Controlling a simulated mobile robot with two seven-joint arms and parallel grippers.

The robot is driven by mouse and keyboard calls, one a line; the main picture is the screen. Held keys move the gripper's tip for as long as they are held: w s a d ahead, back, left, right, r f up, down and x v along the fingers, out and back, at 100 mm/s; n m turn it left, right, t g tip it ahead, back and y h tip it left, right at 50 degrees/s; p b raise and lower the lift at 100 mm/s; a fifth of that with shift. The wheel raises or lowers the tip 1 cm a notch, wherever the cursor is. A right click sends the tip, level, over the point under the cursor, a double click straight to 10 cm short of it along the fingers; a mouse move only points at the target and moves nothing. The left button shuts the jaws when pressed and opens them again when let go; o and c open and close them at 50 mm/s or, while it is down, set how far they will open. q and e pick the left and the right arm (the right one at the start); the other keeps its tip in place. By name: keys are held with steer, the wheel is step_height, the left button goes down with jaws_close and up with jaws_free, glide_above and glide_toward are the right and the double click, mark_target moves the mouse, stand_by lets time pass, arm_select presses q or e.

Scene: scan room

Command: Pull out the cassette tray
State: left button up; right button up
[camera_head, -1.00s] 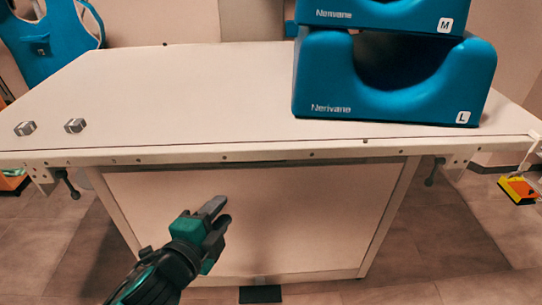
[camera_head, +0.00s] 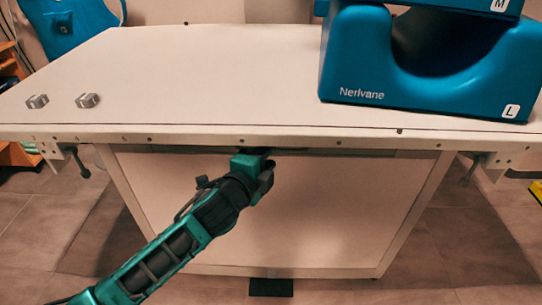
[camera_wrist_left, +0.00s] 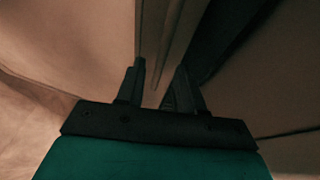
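The table (camera_head: 190,75) has a pale top. Under its front edge runs a narrow grey strip (camera_head: 345,153), which looks like the front of the cassette tray; the rest of the tray is hidden. My left gripper (camera_head: 262,158) is at this strip, just below the table edge, with its fingertips mostly hidden in the head view. In the left wrist view my left gripper's two fingers (camera_wrist_left: 160,88) stand apart. A thin pale edge runs up between them, beside a dark gap; I cannot tell whether they touch it. My right gripper is not in view.
Blue Nerivane holders (camera_head: 430,65) are stacked on the right of the tabletop. Two small metal blocks (camera_head: 62,101) lie at the left. A pale panel (camera_head: 320,215) closes the front below the strip. A dark pedal-like block (camera_head: 271,287) is on the floor.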

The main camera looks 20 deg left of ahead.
arm_select(q)
steer(key=shift+x, duration=1.25)
steer(key=shift+c, duration=0.2)
jaws_close()
stand_by(0.4)
